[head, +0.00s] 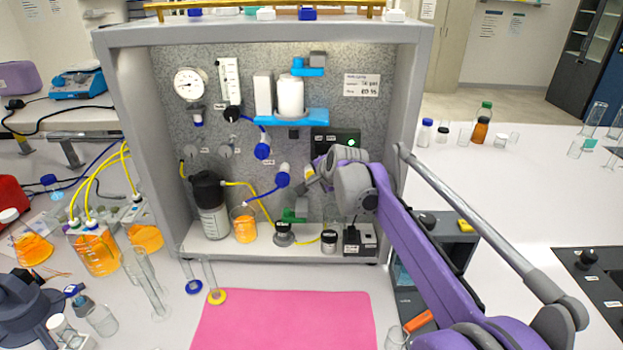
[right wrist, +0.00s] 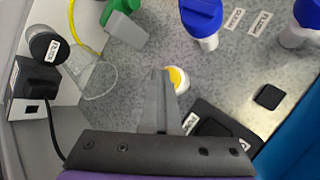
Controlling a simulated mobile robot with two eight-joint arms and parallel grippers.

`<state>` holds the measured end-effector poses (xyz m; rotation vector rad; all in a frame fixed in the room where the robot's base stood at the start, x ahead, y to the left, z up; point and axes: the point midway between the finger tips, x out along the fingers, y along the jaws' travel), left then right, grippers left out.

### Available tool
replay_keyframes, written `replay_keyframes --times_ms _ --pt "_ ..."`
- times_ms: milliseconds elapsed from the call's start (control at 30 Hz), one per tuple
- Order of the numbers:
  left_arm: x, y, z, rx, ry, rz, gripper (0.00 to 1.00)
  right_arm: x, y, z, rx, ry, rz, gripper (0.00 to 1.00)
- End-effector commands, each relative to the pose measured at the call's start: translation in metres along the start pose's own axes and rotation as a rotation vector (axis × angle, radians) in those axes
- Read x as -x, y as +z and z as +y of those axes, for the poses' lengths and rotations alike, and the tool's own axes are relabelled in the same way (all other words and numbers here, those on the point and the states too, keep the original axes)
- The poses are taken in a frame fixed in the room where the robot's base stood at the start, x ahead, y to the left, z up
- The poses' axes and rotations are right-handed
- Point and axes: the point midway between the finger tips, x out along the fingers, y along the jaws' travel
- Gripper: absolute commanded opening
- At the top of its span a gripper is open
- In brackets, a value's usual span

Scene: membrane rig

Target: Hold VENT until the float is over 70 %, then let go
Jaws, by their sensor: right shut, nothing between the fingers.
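The rig's back panel carries a round yellow button with a white collar (right wrist: 179,79). A small label beside it is partly hidden by my fingers, so I cannot confirm that it reads VENT. My right gripper (head: 308,184) reaches the panel's lower right. In the right wrist view its shut, empty fingers (right wrist: 160,74) overlap the button's left edge; I cannot tell whether they press it. An upright scale tube (head: 229,82) stands at the panel's upper left beside a round gauge (head: 189,84). Its float and reading are too small to make out. My left gripper is not in view.
Blue-handled valves (head: 263,151), a green valve (right wrist: 124,37), a dark bottle (head: 209,205) and an orange-filled beaker (head: 244,225) crowd the rig. A black box (right wrist: 33,82) with a cable stands by its side wall. The pink mat (head: 285,320) in front is clear.

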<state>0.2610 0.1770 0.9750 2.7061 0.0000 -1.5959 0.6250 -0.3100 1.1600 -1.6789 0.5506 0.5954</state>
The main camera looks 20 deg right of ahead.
Motion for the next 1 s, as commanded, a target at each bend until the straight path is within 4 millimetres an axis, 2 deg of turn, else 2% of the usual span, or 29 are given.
replay_keyframes --times_ms 533,1000 --pt "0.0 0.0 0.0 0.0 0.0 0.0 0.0 0.001 0.001 0.001 0.0 -0.001 0.001 0.0" --pt "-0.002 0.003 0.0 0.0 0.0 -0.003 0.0 0.013 0.01 0.01 0.0 0.0 0.0 0.0"
